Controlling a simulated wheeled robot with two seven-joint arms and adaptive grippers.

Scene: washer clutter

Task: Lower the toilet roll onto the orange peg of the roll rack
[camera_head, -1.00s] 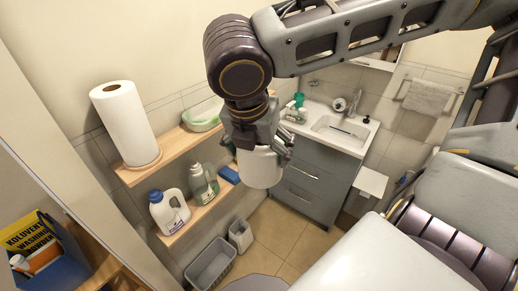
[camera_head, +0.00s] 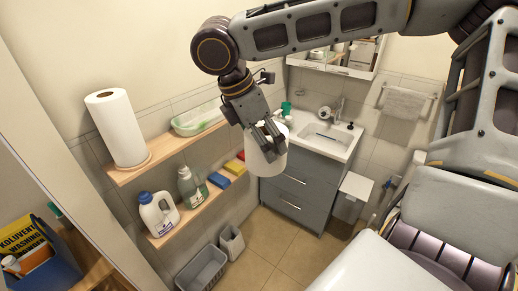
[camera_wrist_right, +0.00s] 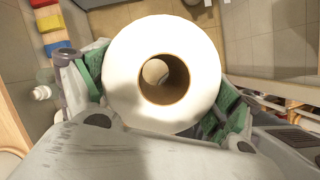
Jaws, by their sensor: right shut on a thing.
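The white toilet roll (camera_head: 267,158) hangs in my right gripper (camera_head: 262,136), in front of the grey sink cabinet and clear of the shelves. My right gripper is shut on it. In the right wrist view the roll (camera_wrist_right: 120,75) faces the camera end on, with its brown core open, between the green finger pads. A pale round patch shows inside the core; I cannot tell what it is. I cannot make out the roll rack or its orange peg in either view. My left gripper is not in view.
Paper towels (camera_head: 118,128) and a green-white tray (camera_head: 199,118) stand on the upper wooden shelf. Bottles, such as the white one (camera_head: 157,214), and blue, yellow and red blocks (camera_head: 234,166) are on the lower shelf. The sink (camera_head: 323,137) is behind; grey bins (camera_head: 203,268) stand on the floor.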

